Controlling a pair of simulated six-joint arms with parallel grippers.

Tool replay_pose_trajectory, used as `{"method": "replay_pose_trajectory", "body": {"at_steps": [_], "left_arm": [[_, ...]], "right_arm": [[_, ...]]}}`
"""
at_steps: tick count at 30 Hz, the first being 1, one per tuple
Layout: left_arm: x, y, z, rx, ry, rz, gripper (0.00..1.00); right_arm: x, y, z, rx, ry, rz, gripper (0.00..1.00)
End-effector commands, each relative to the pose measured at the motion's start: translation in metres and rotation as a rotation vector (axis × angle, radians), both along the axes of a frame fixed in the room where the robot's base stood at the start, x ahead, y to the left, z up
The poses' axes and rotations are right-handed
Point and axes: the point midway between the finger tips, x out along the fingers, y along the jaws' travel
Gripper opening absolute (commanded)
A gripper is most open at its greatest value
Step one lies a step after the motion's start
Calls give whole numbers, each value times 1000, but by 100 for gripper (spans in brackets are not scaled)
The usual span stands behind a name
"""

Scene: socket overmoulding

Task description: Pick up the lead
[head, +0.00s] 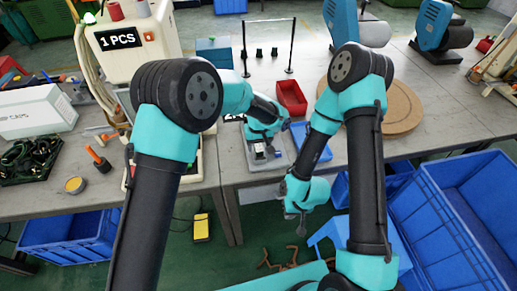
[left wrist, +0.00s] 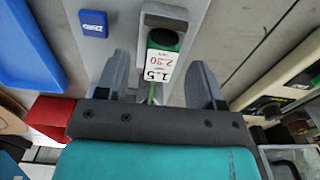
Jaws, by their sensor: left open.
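My left gripper (head: 262,150) is over a grey fixture (head: 250,163) near the table's front edge. In the left wrist view its two fingers (left wrist: 162,82) are apart. Between them in that view is a green and black piece with a white label (left wrist: 160,66) reading 1.5 and 2.20. A thin green strand (left wrist: 152,93) runs from it towards my gripper's body; this looks like the lead, but most of it is hidden. I cannot tell whether the fingers touch it. My right gripper (head: 297,214) hangs low in front of the table; its finger state is unclear.
A blue tray (head: 314,141) lies right of the fixture, with a red bin (head: 291,98) behind. A round wooden board (head: 401,108) is farther right. Blue crates (head: 455,235) stand on the floor at right. A white machine (head: 137,50) is at the back left.

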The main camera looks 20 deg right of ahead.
Motion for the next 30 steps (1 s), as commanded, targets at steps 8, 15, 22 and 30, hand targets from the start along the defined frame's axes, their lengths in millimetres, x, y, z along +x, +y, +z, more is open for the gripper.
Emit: {"method": "replay_pose_trajectory", "body": {"at_steps": [8, 15, 22, 30], "left_arm": [[0, 0, -13, -1, 0, 1, 62], [0, 0, -13, 0, 0, 0, 62], [0, 0, -13, 0, 0, 0, 51], [0, 0, -13, 0, 0, 0, 25]], "right_arm": [[0, 0, 0, 0, 0, 0, 0], [0, 0, 0, 0, 0, 0, 0], [0, 0, 0, 0, 0, 0, 0], [0, 0, 0, 0, 0, 0, 0]]}}
